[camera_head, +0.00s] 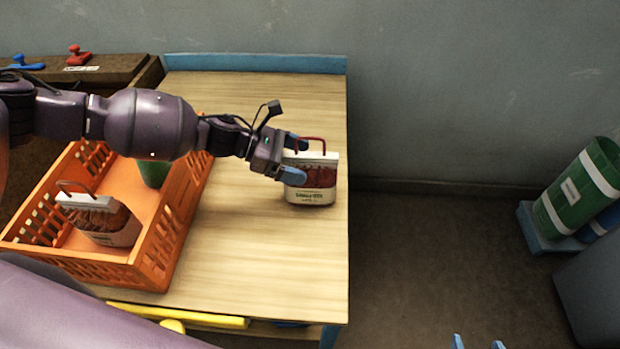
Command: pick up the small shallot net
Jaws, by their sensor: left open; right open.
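A small net (315,197) of reddish-brown contents stands upright on the wooden table near its right edge. It has a white top band, a red loop handle and a pale label too small to read surely. My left gripper (294,160) is open at its left upper side, with one blue finger behind the top band and one in front. I cannot tell whether the fingers touch it. A similar net (108,222) with browner contents and a handle leans in the orange crate. My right gripper (477,344) is open at the bottom edge, only its blue fingertips showing.
The orange crate (170,235) fills the table's left side and also holds a green item (153,172), partly hidden by my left arm. The table (245,265) is bare in front of the net.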

